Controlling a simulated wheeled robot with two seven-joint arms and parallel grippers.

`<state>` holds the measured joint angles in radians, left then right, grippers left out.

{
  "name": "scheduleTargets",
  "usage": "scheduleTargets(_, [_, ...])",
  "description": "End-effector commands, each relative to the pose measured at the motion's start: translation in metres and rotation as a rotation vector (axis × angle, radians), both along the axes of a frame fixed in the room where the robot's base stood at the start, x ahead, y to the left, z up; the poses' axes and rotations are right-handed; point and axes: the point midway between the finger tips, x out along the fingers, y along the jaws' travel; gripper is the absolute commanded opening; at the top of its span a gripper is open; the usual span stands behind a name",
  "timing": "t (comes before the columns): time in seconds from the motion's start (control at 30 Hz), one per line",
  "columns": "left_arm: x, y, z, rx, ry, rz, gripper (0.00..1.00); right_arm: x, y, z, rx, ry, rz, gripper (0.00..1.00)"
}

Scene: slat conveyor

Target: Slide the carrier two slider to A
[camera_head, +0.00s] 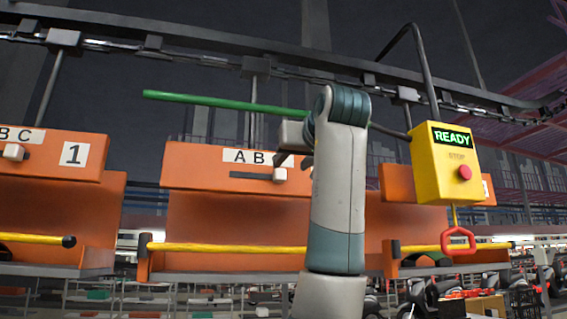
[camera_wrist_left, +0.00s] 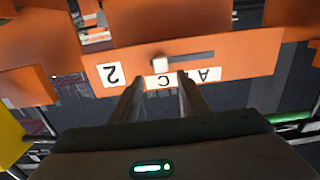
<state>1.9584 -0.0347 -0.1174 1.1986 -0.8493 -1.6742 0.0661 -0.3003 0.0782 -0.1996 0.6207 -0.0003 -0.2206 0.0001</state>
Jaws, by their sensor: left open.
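Carrier two is the orange carrier (camera_head: 235,210) in the middle of the head view. In the wrist view it shows upside down (camera_wrist_left: 240,55), with a "2" plate (camera_wrist_left: 111,74) and a letter strip (camera_wrist_left: 216,73). Its pale slider knob (camera_head: 280,174) sits at the C end of a dark slot. The knob shows in the wrist view (camera_wrist_left: 160,63) too, with the bare slot running toward the A side. My left gripper (camera_head: 287,158) is open in front of the carrier. Its fingertips (camera_wrist_left: 159,82) lie either side of the C, just short of the knob, holding nothing. A finger hides the B.
Carrier 1 (camera_head: 60,200) hangs at the left. A yellow control box (camera_head: 443,160) with a READY display, red button and red pull handle (camera_head: 458,240) stands at the right. A green bar (camera_head: 225,102) runs above the middle carrier. Yellow rails (camera_head: 230,248) cross the carriers.

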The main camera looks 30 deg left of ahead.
Motion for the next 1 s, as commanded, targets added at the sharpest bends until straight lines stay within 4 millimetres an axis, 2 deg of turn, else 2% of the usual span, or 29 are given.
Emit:
scheduleTargets(0.03, [0.006,0.009,0.004,-0.002,0.002,0.003,0.42,0.0,0.0,0.01,0.0,0.0,0.0,0.0])
scheduleTargets(0.1, [0.015,0.018,0.004,-0.001,0.002,0.002,0.42,0.0,0.0,0.017,0.0,0.0,0.0,0.0])
scheduleTargets(0.4, [0.042,0.051,0.003,-0.002,0.001,0.001,0.42,0.0,0.0,0.039,0.0,0.0,0.0,0.0])
scheduleTargets(0.6, [0.049,0.059,0.001,-0.001,0.0,0.001,0.42,0.0,-0.001,0.043,-0.001,0.0,0.0,0.0])
scheduleTargets(0.9, [0.05,0.059,0.0,-0.001,-0.001,0.0,0.42,0.0,-0.003,0.043,-0.002,0.0,0.001,0.0])
scheduleTargets(0.97, [0.05,0.059,0.0,-0.001,-0.001,0.0,0.3,0.0,-0.003,0.043,-0.003,-0.001,0.001,0.0])
scheduleTargets(1.0, [0.05,0.059,0.0,-0.001,-0.001,0.0,0.21,0.0,-0.003,0.043,-0.003,-0.001,0.001,0.0])
